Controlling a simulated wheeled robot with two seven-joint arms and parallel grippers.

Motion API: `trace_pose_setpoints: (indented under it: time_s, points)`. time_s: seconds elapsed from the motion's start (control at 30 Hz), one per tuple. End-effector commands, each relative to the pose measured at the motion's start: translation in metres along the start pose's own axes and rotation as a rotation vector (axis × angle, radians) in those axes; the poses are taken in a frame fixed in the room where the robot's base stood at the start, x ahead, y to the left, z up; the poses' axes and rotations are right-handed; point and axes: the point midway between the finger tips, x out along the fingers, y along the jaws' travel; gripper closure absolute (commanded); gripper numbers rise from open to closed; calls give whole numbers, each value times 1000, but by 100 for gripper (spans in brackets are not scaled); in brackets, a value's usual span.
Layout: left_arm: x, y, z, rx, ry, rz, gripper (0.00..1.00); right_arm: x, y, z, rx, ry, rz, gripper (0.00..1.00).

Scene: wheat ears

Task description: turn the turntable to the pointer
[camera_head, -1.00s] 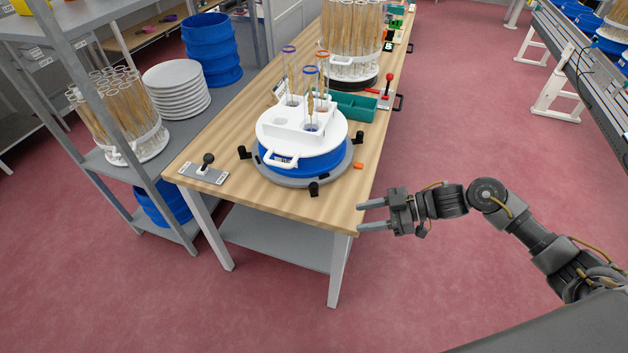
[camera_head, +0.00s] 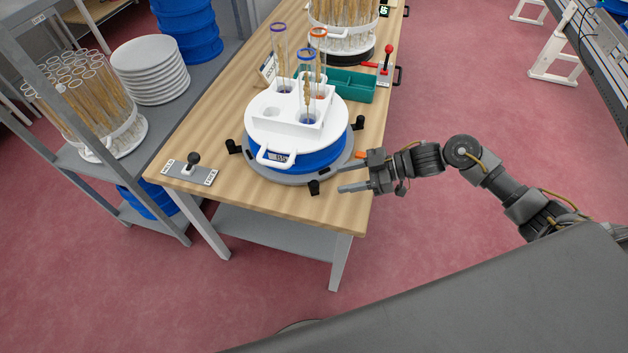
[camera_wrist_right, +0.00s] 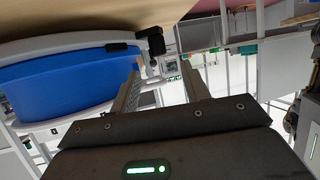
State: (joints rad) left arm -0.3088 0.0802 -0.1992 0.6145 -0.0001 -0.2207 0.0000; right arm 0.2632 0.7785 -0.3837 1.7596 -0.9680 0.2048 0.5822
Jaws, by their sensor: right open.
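The turntable (camera_head: 262,172) is a grey disc with black knobs around its rim, on the wooden table. It carries a blue tub (camera_head: 318,158) with a white lid, whose white handle (camera_head: 275,160) faces the near side. A small orange piece (camera_head: 360,154), which may be the pointer, sits at the disc's right edge, partly hidden by my gripper. My right gripper (camera_head: 345,178) is open and empty, its fingers pointing left beside the disc's right rim, close to the front black knob (camera_head: 314,187). The right wrist view shows the blue tub (camera_wrist_right: 60,85) left of the fingers. My left gripper is out of view.
A white rack with several tubes (camera_head: 305,85) stands on the lid. A grey plate with a black lever (camera_head: 192,168) lies at the table's near left. A green tray (camera_head: 350,85) and a red lever (camera_head: 387,58) are behind. Shelving with plates (camera_head: 150,70) stands left.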

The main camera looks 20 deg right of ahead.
Motion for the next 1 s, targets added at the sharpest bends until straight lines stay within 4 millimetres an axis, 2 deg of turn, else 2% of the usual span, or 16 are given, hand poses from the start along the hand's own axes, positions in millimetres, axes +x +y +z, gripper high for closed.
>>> trace_pose_setpoints:
  time_s: [0.13,0.3,0.5,0.9,1.0]
  points:
    - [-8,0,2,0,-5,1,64,29,0,-4,1,5,-2,54]
    - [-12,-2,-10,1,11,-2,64,60,0,-3,2,3,-3,54]
    - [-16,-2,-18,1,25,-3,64,84,0,-2,0,1,-3,54]
    - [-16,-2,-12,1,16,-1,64,91,0,-1,-2,0,-3,54]
    - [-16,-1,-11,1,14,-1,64,91,0,-1,-2,0,-3,67]
